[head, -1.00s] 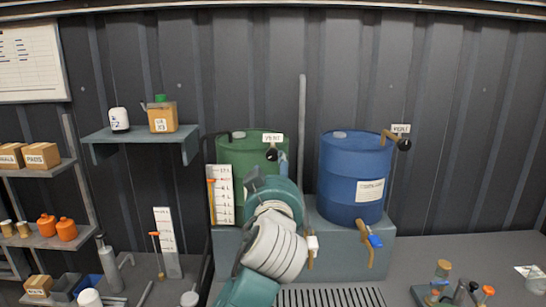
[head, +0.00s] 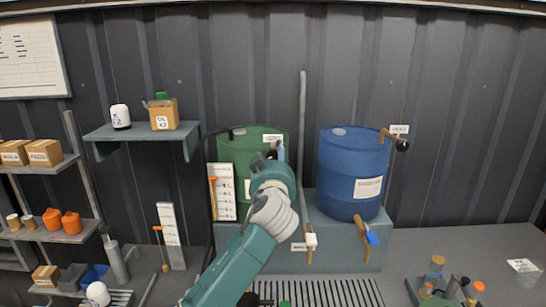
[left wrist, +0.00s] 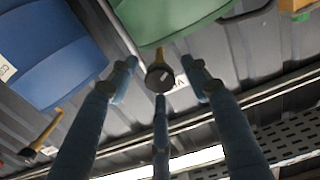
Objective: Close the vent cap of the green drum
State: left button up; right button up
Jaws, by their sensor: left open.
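The green drum (head: 232,152) stands on a grey bench block at the back, left of the blue drum. It also shows at the top of the left wrist view (left wrist: 175,18). Its vent cap (left wrist: 159,78) is a dark round knob on a short brass stem at the drum's edge. In the head view the cap is mostly hidden by my left gripper (head: 274,158). In the left wrist view my left gripper (left wrist: 161,66) is open. Its fingers stand to both sides of the cap and below it, with gaps visible. My right gripper is not in view.
The blue drum (head: 345,165) with its own vent and brass tap stands to the right. A grey pipe (head: 302,110) rises between the drums. A shelf (head: 145,137) with a box and white container is at the left. A slotted grate (head: 325,292) lies in front.

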pick_arm(q)
jog(key=shift+c, duration=0.5)
jog(key=c, duration=0.9)
jog(key=shift+c, duration=0.7)
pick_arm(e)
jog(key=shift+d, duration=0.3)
